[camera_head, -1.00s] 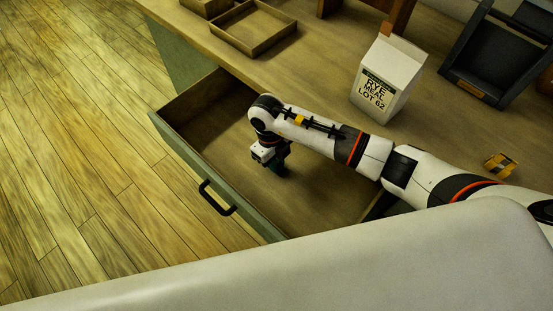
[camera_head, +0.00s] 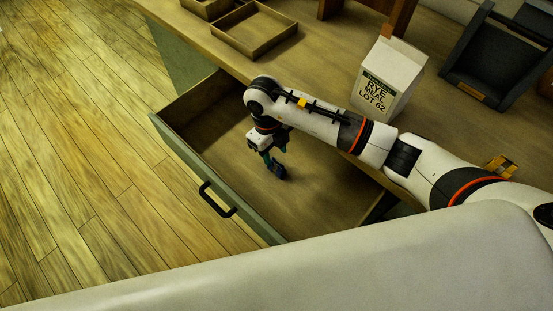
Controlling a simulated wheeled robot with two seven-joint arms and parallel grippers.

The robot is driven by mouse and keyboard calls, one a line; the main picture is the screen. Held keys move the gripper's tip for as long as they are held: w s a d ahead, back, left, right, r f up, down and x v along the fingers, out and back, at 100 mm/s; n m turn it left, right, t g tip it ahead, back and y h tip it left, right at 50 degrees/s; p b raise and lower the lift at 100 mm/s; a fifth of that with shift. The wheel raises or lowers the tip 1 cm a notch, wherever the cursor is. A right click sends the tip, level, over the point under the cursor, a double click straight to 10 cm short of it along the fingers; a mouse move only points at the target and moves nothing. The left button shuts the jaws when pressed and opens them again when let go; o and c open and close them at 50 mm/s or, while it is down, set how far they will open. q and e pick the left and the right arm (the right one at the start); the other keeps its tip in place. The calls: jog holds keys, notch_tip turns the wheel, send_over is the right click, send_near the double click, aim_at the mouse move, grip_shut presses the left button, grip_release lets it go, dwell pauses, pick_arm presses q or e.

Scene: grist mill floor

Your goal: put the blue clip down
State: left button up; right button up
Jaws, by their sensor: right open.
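My right gripper (camera_head: 274,157) is inside the open drawer (camera_head: 322,190), pointing down with its jaws open. A small dark blue thing, which looks like the blue clip (camera_head: 278,172), is right at the fingertips, low over or on the drawer floor. It is too small and dark to tell whether it still touches a finger. My left gripper is not in view.
The green drawer front has a black handle (camera_head: 217,199). On the counter stand an empty wooden tray (camera_head: 253,47), a rye meal carton (camera_head: 388,79), a dark bin (camera_head: 495,60) and a yellow-and-black object (camera_head: 501,165) partly behind my arm. Bare drawer floor lies right of the gripper.

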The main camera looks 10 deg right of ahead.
aim_at(272, 159)
notch_tip(272, 159, up, 7)
jog(key=shift+w+a+f, duration=0.2)
jog(key=shift+w+a, duration=0.1)
jog(key=shift+w, duration=0.1)
